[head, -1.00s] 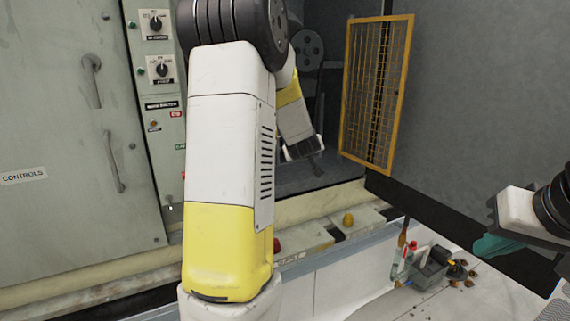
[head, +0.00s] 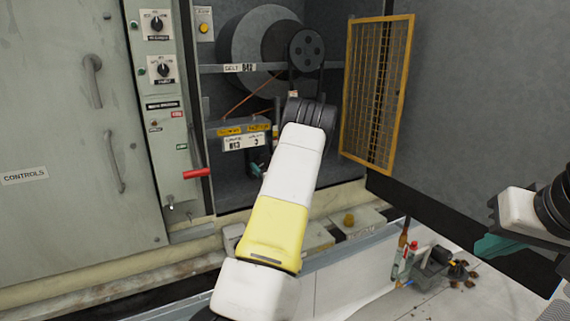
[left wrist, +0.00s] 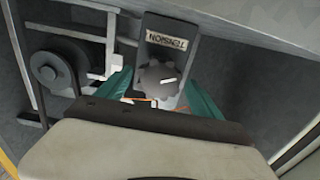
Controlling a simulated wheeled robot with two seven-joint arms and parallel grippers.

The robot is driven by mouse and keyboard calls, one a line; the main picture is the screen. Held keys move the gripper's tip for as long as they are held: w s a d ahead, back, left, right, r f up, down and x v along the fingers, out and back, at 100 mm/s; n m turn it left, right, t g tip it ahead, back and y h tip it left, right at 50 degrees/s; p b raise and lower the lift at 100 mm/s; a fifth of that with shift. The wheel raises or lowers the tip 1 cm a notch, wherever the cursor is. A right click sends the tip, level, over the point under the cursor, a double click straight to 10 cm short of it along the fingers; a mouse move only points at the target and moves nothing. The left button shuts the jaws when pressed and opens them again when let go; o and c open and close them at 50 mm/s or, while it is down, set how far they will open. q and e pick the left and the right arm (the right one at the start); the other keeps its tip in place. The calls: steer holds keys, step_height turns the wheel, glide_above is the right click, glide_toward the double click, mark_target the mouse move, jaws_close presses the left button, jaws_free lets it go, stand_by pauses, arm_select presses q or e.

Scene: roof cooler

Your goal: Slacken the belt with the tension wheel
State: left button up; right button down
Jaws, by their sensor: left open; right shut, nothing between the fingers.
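In the head view my left arm hides most of this gripper. A dark pulley (head: 306,49) stands in front of a large grey drum (head: 250,45) in the open cooler bay. The belt itself is hard to make out. My right gripper (head: 492,245) is at the right, away from the bay, shut and empty.
A red handle (head: 197,174) sticks out beside the switch panel (head: 158,80) left of the bay. A yellow mesh guard (head: 376,95) stands open on the right.

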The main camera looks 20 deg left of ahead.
arm_select(q)
steer(key=shift+x, duration=1.4)
steer(key=c, duration=1.4)
steer(key=shift+o, duration=0.2)
